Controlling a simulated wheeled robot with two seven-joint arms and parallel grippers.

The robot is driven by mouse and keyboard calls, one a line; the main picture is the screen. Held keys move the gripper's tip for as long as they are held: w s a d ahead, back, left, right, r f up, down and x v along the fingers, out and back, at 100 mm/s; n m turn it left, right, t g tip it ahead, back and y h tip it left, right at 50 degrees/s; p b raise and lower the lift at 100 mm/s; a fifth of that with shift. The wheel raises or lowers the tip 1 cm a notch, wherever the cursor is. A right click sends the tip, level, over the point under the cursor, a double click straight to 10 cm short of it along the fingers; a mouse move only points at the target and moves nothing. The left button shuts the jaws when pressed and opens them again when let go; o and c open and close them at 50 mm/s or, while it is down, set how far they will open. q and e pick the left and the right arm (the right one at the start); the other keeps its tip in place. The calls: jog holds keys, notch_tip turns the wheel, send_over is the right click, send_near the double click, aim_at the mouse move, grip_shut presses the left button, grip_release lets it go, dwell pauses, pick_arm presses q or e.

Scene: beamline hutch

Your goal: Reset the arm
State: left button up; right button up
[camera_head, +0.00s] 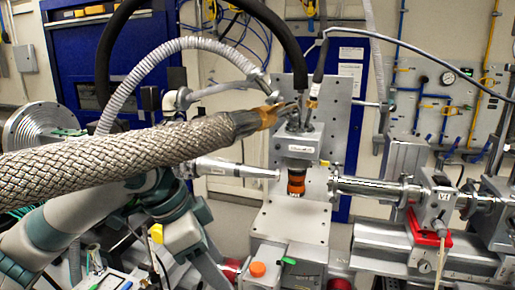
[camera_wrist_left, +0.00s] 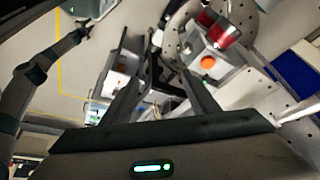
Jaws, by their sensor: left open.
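A pale grey arm with teal joints (camera_head: 55,222) comes in from the lower left in the head view. A thick braided hose (camera_head: 90,158) crosses in front of it. The arm's far end is partly hidden, and I make out no gripper jaws there. My left gripper (camera_wrist_left: 160,50) shows in the left wrist view, open, with nothing seen between its fingers. A white box with an orange button (camera_wrist_left: 208,62) lies beyond the fingers, to their right. A dark arm with teal joints (camera_wrist_left: 38,78) shows at the left there; I cannot tell whose it is.
The orange button (camera_head: 257,268) sits at the bottom centre in the head view. A metal stand with an orange and black nozzle (camera_head: 296,182) is in the middle. Beamline pipes (camera_head: 375,189) run right. A blue cabinet (camera_head: 62,60) stands behind. Floor (camera_wrist_left: 85,75) shows in the wrist view.

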pick_arm(q)
jog(key=d+f+n+t+h, duration=0.1)
jog(key=d+f+n+h, duration=0.2)
jog(key=f, duration=1.2)
jog(key=s+a+f+n+t, duration=0.2)
jog(key=s+f+n, duration=0.15)
jog(key=f, duration=0.75)
jog(key=s+a+f+n+g+y, duration=0.1)
jog(key=s+a+f+n+y, duration=0.25)
jog(key=s+a+f, duration=0.55)
jog(key=s+a+f+n+y, duration=0.2)
jog(key=s+a+f+y, duration=0.2)
jog(key=s+a+f, duration=0.5)
jog(key=s+d+f+g+b, duration=0.1)
jog(key=s+f, duration=0.1)
jog(key=f, duration=1.2)
jog(key=s+d+f+b, duration=0.1)
jog(key=f, duration=1.3)
jog(key=s+a+f+g, duration=0.1)
jog(key=s+a+f, duration=0.2)
jog(key=s+f, duration=1.5)
jog(key=shift+f+g+b, duration=0.25)
jog(key=shift+g+b, duration=0.05)
jog(key=shift+b, duration=0.1)
